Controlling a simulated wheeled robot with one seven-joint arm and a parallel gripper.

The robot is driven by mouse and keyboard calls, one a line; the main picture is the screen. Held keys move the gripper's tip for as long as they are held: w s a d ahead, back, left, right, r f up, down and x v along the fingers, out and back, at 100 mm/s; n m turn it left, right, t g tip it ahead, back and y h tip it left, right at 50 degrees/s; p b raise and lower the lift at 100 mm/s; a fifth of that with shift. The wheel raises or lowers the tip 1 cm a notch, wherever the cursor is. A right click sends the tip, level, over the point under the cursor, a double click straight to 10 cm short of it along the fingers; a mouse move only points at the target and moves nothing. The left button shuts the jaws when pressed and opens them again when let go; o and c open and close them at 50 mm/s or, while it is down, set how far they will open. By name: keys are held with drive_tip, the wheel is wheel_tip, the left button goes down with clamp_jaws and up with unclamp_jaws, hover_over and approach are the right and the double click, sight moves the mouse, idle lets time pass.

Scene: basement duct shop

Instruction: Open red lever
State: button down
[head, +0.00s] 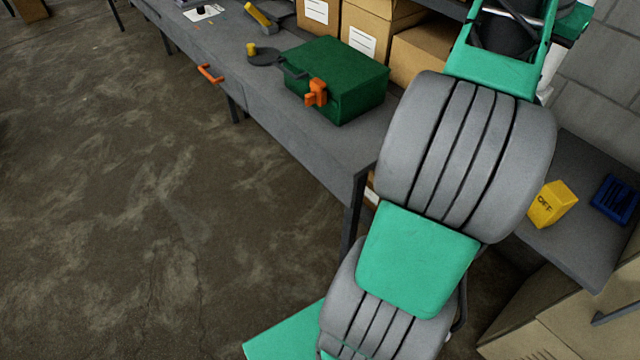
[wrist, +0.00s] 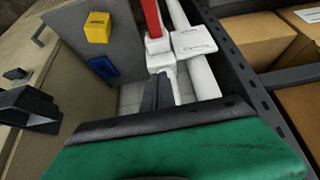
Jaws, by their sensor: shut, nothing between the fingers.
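In the wrist view a red lever (wrist: 151,18) stands upright at the top edge, its upper part cut off by the frame. Its lower end meets a white fitting (wrist: 160,50) on a white pipe (wrist: 205,75). My gripper (wrist: 162,77) is shut and empty, its dark fingers side by side and pointing toward the fitting just below the lever. I cannot tell whether the fingertips touch the fitting. In the head view my arm covers the right middle, and neither the lever nor my fingers can be made out.
A grey bench (head: 330,140) holds a green box (head: 340,75) with an orange latch (head: 316,93), with cardboard boxes (head: 372,30) behind. On the right, a yellow block (head: 551,204) and a blue tray (head: 615,199) rest on a grey surface. Open floor (head: 150,200) lies left.

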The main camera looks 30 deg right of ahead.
drive_tip(key=w+p+v, duration=0.1)
drive_tip(key=p+v, duration=0.2)
drive_tip(key=v, duration=0.5)
drive_tip(key=w+a+f+n+y+b, duration=0.1)
drive_tip(key=w+a+f+n+b, duration=0.15)
drive_tip(key=w+a+f, duration=0.35)
drive_tip(key=w+a+f+n+t+b, duration=0.15)
drive_tip(key=a+f+b, duration=0.25)
drive_tip(key=f, duration=0.4)
drive_tip(key=w+a+f+n+y+b, duration=0.1)
drive_tip(key=w+a+f+n+b, duration=0.3)
drive_tip(key=f, duration=0.3)
drive_tip(key=w+a+f+n+y+b, duration=0.1)
drive_tip(key=a+f+n+b, duration=0.4)
drive_tip(key=a+f, duration=1.5)
drive_tip(key=y+b, duration=0.1)
drive_tip(key=b, duration=0.1)
drive_tip(key=shift+w+a+f+y+b, duration=0.3)
drive_tip(key=shift+w+a+f+b, duration=0.05)
drive_tip(key=shift+a+f+b, duration=0.05)
